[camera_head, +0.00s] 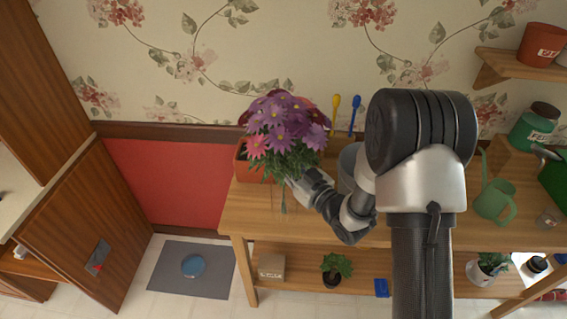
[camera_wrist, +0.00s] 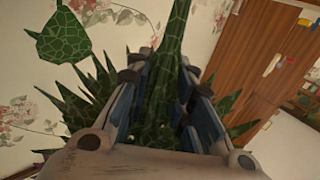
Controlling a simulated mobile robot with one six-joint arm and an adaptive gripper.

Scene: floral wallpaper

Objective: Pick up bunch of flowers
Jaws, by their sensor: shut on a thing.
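The bunch of flowers (camera_head: 282,125) has purple and pink blooms over green leaves. In the head view it is above the left end of the wooden table (camera_head: 245,213). My gripper (camera_head: 291,182) is at its stems, which hang down below the leaves. In the wrist view the green stem (camera_wrist: 172,75) passes between the two fingers of my gripper (camera_wrist: 165,95), and they are closed around it. Spiky leaves show on both sides.
An orange pot (camera_head: 246,165) is close behind the flowers. A yellow tool (camera_head: 335,110) and a blue tool (camera_head: 354,112) are by the wall. A green watering can (camera_head: 494,200) stands right of my arm. A small plant (camera_head: 336,268) is on the lower shelf.

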